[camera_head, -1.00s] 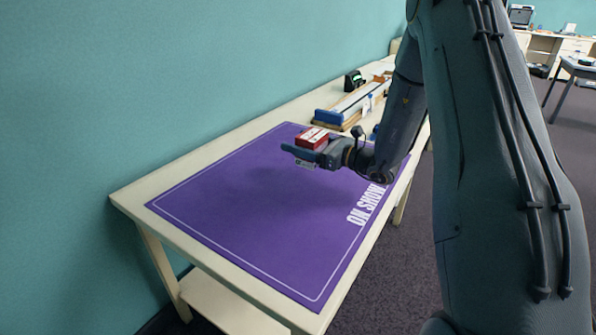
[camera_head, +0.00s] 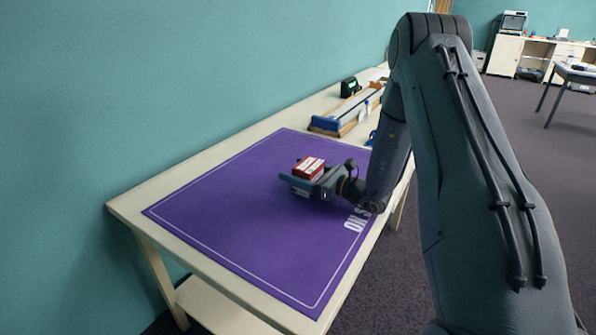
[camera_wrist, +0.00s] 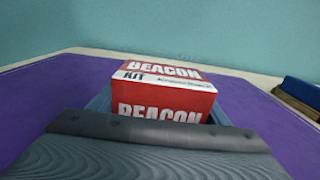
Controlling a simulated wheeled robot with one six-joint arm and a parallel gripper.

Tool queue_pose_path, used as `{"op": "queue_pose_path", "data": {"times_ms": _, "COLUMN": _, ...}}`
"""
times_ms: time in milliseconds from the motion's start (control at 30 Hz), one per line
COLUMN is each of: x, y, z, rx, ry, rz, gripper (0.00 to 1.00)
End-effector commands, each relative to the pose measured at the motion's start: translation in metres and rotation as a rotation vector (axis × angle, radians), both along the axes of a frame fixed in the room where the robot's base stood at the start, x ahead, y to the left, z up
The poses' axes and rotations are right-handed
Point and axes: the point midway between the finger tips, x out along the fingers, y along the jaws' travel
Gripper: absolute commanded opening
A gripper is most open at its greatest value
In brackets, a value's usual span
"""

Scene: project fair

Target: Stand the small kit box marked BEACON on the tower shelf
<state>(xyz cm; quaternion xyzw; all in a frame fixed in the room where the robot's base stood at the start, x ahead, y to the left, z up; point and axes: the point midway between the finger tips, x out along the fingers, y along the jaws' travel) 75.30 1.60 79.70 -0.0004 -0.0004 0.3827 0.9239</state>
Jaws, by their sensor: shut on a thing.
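The kit box (camera_head: 309,168) is small, red and white. In the wrist view the kit box (camera_wrist: 165,88) shows the words BEACON and KIT. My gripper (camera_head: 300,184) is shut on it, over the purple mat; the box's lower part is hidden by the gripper. In the wrist view my gripper (camera_wrist: 225,133) shows along the bottom, in front of the box. I cannot tell the gap between the box and the mat. No tower shelf can be made out in these frames.
The purple mat (camera_head: 225,225) covers the near part of a long cream table (camera_head: 135,207) along a teal wall. Beyond it are a wooden track with a blue end (camera_head: 325,123) and a small black device (camera_head: 350,87). The mat's near part is clear.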

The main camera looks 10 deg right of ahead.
Motion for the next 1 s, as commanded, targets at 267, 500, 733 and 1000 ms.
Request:
{"op": "queue_pose_path", "data": {"times_ms": 267, "x": 0.000, "y": 0.000, "z": -0.001, "rx": 0.001, "ry": 0.001, "rz": 0.000, "gripper": 0.89}}
{"op": "queue_pose_path", "data": {"times_ms": 500, "x": 0.000, "y": 0.000, "z": 0.003, "rx": 0.000, "ry": 0.000, "rz": 0.000, "gripper": 0.89}}
{"op": "queue_pose_path", "data": {"times_ms": 733, "x": -0.024, "y": -0.025, "z": 0.001, "rx": 0.001, "ry": 0.003, "rz": -0.003, "gripper": 0.89}}
{"op": "queue_pose_path", "data": {"times_ms": 1000, "x": -0.063, "y": -0.064, "z": 0.001, "rx": 0.001, "ry": 0.002, "rz": -0.003, "gripper": 0.89}}
